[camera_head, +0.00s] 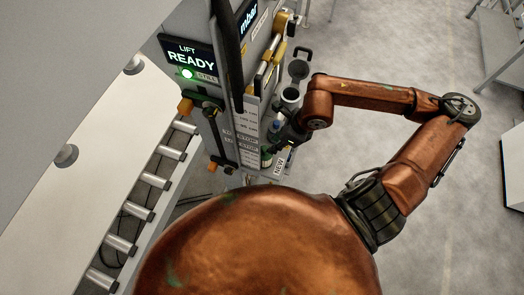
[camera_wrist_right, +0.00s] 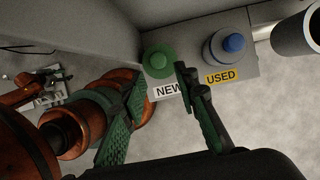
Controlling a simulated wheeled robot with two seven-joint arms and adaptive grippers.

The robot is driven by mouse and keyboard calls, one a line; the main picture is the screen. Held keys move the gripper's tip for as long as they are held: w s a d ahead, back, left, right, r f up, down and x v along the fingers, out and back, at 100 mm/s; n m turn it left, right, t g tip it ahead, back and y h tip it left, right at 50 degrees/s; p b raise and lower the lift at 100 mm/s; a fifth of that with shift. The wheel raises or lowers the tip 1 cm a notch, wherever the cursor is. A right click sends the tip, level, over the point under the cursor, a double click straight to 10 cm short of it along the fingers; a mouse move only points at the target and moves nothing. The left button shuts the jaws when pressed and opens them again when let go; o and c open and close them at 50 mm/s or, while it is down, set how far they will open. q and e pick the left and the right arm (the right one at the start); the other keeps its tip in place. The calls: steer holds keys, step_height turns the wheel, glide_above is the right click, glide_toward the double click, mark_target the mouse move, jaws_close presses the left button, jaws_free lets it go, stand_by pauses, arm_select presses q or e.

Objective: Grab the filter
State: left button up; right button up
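In the right wrist view, a green round-topped filter (camera_wrist_right: 159,61) stands on a grey ledge behind a "NEW" label. A grey one with a blue cap (camera_wrist_right: 234,43) stands to its right by a "USED" label. My right gripper (camera_wrist_right: 159,76) is open, its two dark green fingers spread apart with their tips near the green filter. In the head view my right gripper (camera_head: 287,136) is small and dark beside the machine column, near the "NEW" label. My left gripper is not made out.
The machine column shows a "LIFT READY" display (camera_head: 191,58) with a lit green lamp. A roller conveyor (camera_head: 135,212) runs along its left.

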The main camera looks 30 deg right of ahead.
mark_target(265, 148)
arm_select(q)
steer(key=s+r+p, duration=0.1)
steer(key=s, duration=0.6)
arm_select(e)
steer(key=x, duration=0.2)
steer(key=shift+a+f, duration=0.15)
steer(key=shift+a, duration=0.2)
steer(key=shift+w+a+f+p, duration=0.1)
steer(key=shift+w+f+p, duration=0.1)
steer(key=shift+w+f, duration=0.3)
steer(key=shift+w+a+f+p, duration=0.15)
steer(key=shift+w+f, duration=0.15)
steer(key=shift+f, duration=0.35)
steer(key=shift+s+f, duration=0.25)
steer(key=shift+s, duration=0.05)
steer(key=shift+w, duration=0.15)
steer(key=shift+c, duration=0.2)
steer(key=c, duration=0.5)
jaws_close()
arm_select(q)
steer(key=shift+w+a+r, duration=0.1)
steer(key=shift+w+r, duration=0.1)
steer(key=shift+w, duration=1)
steer(key=shift+w+r, duration=0.15)
steer(key=shift+w, duration=1)
